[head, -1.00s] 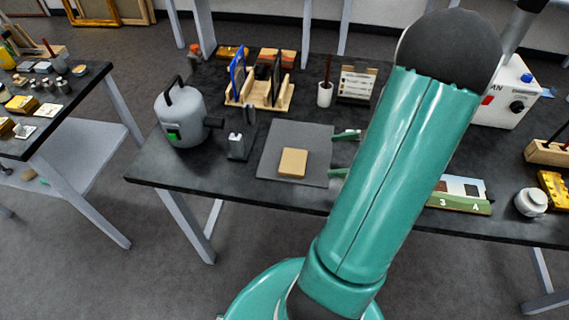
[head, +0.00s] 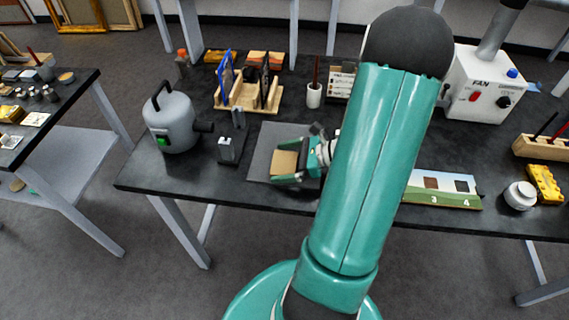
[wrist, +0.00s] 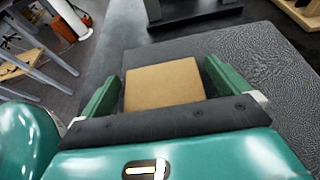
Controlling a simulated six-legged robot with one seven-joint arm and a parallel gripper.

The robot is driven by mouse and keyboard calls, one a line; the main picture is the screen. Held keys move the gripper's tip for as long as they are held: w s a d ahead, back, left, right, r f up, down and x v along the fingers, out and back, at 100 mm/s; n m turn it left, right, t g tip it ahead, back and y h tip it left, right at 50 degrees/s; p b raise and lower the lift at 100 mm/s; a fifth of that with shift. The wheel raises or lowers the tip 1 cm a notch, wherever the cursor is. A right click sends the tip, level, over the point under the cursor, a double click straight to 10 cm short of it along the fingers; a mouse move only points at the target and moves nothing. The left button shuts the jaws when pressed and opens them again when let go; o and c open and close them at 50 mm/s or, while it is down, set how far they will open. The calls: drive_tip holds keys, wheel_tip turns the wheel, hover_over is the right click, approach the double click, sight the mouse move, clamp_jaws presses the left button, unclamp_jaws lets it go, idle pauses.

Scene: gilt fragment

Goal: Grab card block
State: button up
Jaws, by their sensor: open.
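The card block (head: 285,163) is a flat tan slab lying on a dark grey mat (head: 262,150) on the black table. It also shows in the wrist view (wrist: 163,84), between the two green fingers. My gripper (head: 287,165) is open around the block, with one finger on each side of it; the wrist view also shows my gripper (wrist: 160,85). A narrow gap shows at the right finger; contact at the left finger is hard to tell. The block's near edge is hidden by the gripper's dark palm in the wrist view.
A numbered card strip (head: 440,190) lies to the right, near the table's front edge.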

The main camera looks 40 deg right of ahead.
drive_tip(key=shift+w, duration=0.1)
drive_tip(key=shift+c, duration=0.4)
drive_tip(key=c, duration=0.8)
